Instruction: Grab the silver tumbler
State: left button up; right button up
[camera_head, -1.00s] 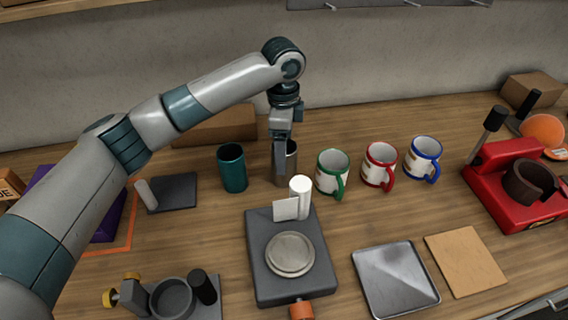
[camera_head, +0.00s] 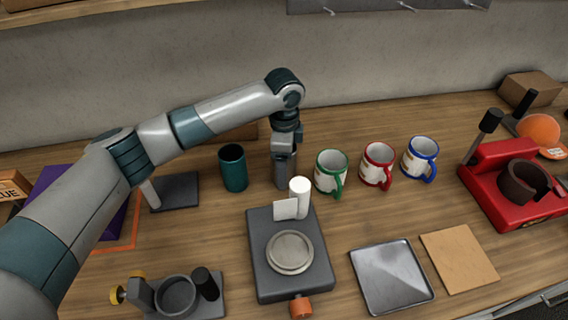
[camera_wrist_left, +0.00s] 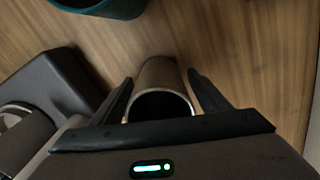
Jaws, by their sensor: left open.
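The silver tumbler (camera_head: 284,181) stands upright on the wooden table, between the teal tumbler and the green-handled mug. In the head view my left gripper (camera_head: 284,162) is straight above it and hides most of it. In the left wrist view the tumbler (camera_wrist_left: 161,84) is between the two dark fingers of my open left gripper (camera_wrist_left: 163,92), one finger on each side. The fingers look apart from its wall, though contact is hard to judge. My right gripper is in neither view.
A teal tumbler (camera_head: 233,168) stands close on the left. A green-handled mug (camera_head: 331,173) is close on the right, with red (camera_head: 378,165) and blue (camera_head: 421,158) mugs beyond. A dark scale-like device (camera_head: 259,262) with a white cylinder (camera_head: 300,197) stands just in front.

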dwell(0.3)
pick_arm(q)
jog(key=c, duration=1.3)
jog(key=shift+r, duration=0.1)
jog(key=shift+r+b, duration=1.5)
jog(key=shift+r, duration=3.45)
